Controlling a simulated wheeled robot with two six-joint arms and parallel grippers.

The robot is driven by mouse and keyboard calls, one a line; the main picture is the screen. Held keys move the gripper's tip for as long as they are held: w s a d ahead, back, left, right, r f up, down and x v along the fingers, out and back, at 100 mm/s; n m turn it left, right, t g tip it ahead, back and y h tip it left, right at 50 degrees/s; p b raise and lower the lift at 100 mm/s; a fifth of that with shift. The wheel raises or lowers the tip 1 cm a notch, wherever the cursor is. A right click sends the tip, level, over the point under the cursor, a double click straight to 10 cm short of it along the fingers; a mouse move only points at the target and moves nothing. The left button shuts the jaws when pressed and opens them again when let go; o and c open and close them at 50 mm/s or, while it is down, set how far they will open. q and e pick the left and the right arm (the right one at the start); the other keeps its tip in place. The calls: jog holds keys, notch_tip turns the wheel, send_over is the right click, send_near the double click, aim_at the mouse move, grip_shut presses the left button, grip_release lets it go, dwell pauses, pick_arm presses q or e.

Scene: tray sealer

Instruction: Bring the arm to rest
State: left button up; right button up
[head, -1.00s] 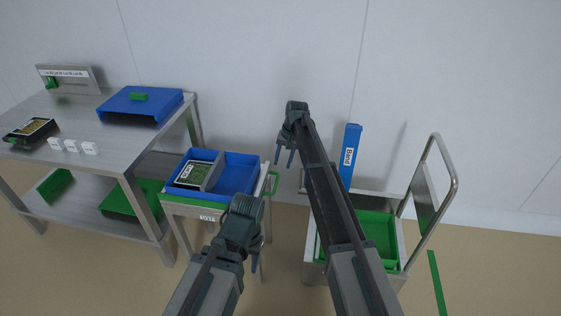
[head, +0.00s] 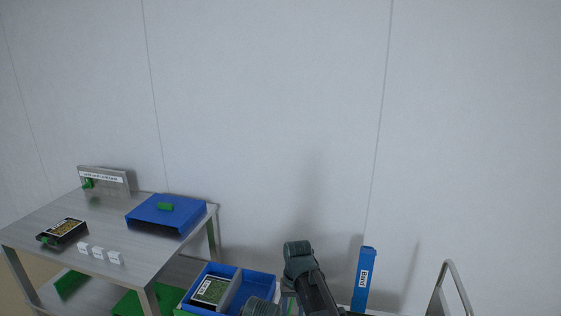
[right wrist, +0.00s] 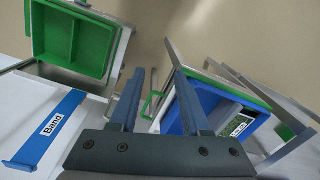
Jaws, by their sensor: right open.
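My right gripper (right wrist: 157,85) is open and empty in the right wrist view, its two blue-grey fingers well apart. In the head view the right arm's end (head: 300,262) stands up at the bottom centre, in front of the wall, right of the blue bin. My left arm's end (head: 260,306) shows only as a small part at the bottom edge, in front of the blue bin; its fingers are hidden.
A blue two-part bin (head: 258,282) holds a dark pack (head: 209,291). The steel table (head: 60,216) at left carries a blue sealer-like box (head: 160,218), black tray (head: 62,233) and white blocks. A blue "Band" strip (right wrist: 46,131) lies near a green two-part tray (right wrist: 107,50).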

pick_arm(q)
notch_tip(320, 180, up, 9)
jog(key=p, duration=0.7)
jog(key=shift+r, duration=0.15)
pick_arm(e)
jog(key=s+d+r+n, duration=0.1)
jog(key=s+r, duration=0.3)
jog(key=s, duration=0.5)
jog(key=s+r+n+h, duration=0.1)
jog(key=s+r+n, duration=0.1)
jog(key=s+r, duration=0.3)
jog(key=s, duration=0.4)
jog(key=shift+s+d+r+h, duration=0.2)
jog(key=shift+s+d+h, duration=0.1)
jog(key=shift+s+d, duration=0.1)
